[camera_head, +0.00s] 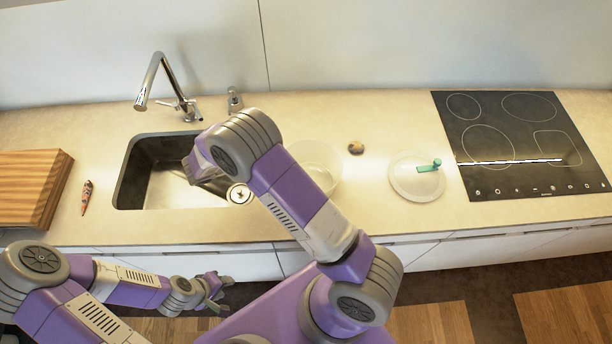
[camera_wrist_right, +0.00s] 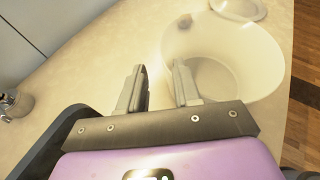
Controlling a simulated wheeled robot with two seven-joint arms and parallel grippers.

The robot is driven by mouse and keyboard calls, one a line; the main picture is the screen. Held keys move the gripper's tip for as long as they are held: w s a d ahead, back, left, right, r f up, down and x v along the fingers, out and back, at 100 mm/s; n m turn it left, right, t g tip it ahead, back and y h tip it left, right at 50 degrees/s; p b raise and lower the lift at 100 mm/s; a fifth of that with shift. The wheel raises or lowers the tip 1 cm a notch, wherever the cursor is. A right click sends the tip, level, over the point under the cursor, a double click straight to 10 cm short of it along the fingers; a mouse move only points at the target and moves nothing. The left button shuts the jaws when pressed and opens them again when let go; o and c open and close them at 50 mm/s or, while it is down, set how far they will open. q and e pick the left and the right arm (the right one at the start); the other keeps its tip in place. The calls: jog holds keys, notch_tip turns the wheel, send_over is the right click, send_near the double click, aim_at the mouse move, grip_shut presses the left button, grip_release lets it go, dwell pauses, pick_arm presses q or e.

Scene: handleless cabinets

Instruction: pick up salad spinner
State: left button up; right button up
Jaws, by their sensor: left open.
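The salad spinner seems to be in two parts on the counter. Its clear bowl (camera_head: 325,181) stands right of the sink, partly behind my right arm. A pale round lid (camera_head: 405,186) with a green crank handle (camera_head: 429,166) lies further right. My right gripper (camera_wrist_right: 159,88) is open and empty in the right wrist view, the bowl (camera_wrist_right: 240,50) just beyond its right finger; whether they touch is unclear. In the head view its fingers are hidden above the sink. My left gripper (camera_head: 214,292) is open and empty, low in front of the cabinets.
The sink (camera_head: 150,178) with its tall faucet (camera_head: 152,80) is left of the bowl. A small brown round item (camera_head: 356,147) lies between bowl and lid. A black cooktop (camera_head: 520,140) is at right, a wooden board (camera_head: 30,185) and small bottle (camera_head: 87,195) at left.

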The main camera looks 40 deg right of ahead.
jog(key=x, duration=0.4)
jog(key=s+p+x, duration=0.1)
jog(key=x, duration=0.2)
jog(key=shift+d+f, duration=0.1)
grip_shut()
dwell(1.3)
